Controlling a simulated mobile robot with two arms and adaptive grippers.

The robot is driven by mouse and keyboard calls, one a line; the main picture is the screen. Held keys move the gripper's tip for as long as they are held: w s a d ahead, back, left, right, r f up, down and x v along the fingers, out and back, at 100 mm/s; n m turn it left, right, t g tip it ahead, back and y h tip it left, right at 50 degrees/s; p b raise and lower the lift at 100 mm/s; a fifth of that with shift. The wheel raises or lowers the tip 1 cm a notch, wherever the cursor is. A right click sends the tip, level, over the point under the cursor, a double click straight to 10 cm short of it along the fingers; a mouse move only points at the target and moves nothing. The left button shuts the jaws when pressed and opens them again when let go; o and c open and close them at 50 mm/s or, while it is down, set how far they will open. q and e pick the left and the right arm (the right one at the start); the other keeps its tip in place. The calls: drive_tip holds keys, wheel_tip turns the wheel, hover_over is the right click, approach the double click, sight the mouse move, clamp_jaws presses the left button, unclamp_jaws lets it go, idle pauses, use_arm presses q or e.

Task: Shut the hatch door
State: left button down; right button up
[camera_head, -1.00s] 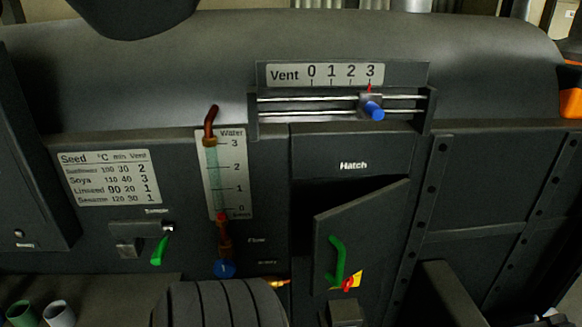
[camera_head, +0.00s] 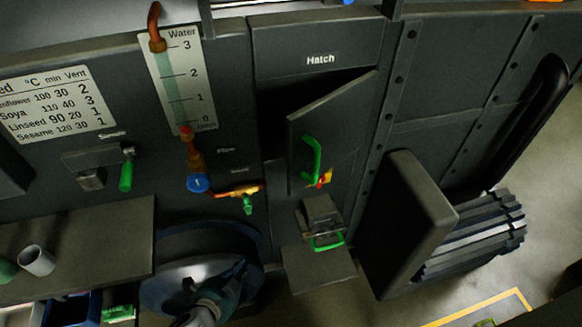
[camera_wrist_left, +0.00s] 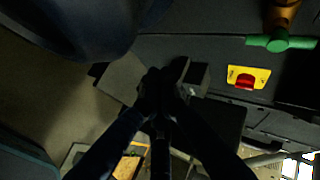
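The hatch door (camera_head: 340,125) is a dark panel standing ajar on the machine front in the head view. It is swung out from the dark opening (camera_head: 285,100) under the "Hatch" label, with its right side nearest the frame. A green handle (camera_head: 312,158) is on its face. My left gripper (camera_head: 240,275) is low in the head view, below and left of the door and apart from it. In the left wrist view its dark fingers (camera_wrist_left: 161,82) come together at the tips, with nothing seen between them. My right gripper is not in view.
A small box with a green handle (camera_head: 326,241) juts out below the door. A dark block (camera_head: 405,225) stands to its right. A valve with a blue knob (camera_head: 198,183) and a green lever (camera_head: 248,205) are left of the hatch. A shelf (camera_head: 100,235) holds cups.

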use_arm(q)
drive_tip(key=d+r+m+t+h, duration=0.15)
drive_tip(key=d+r, duration=0.25)
drive_tip(key=r, duration=0.5)
drive_tip(key=d+r+m+t+h, duration=0.1)
drive_tip(key=d+r+m+h, duration=0.15)
drive_tip(key=r, duration=0.55)
drive_tip(key=m+t+h, duration=0.2)
drive_tip(key=m, duration=0.2)
approach(296, 171)
drive_tip(key=s+d+r, duration=0.3)
drive_tip(key=s+r, duration=0.1)
drive_tip(key=s, duration=0.2)
drive_tip(key=w+p, duration=0.1)
drive_tip(key=w, duration=0.2)
drive_tip(key=w+d+p, duration=0.1)
drive_tip(key=w+p, duration=0.1)
drive_tip(key=w, duration=0.2)
drive_tip(key=w+d+p, duration=0.1)
drive_tip(key=w, duration=0.2)
drive_tip(key=shift+w, duration=0.4)
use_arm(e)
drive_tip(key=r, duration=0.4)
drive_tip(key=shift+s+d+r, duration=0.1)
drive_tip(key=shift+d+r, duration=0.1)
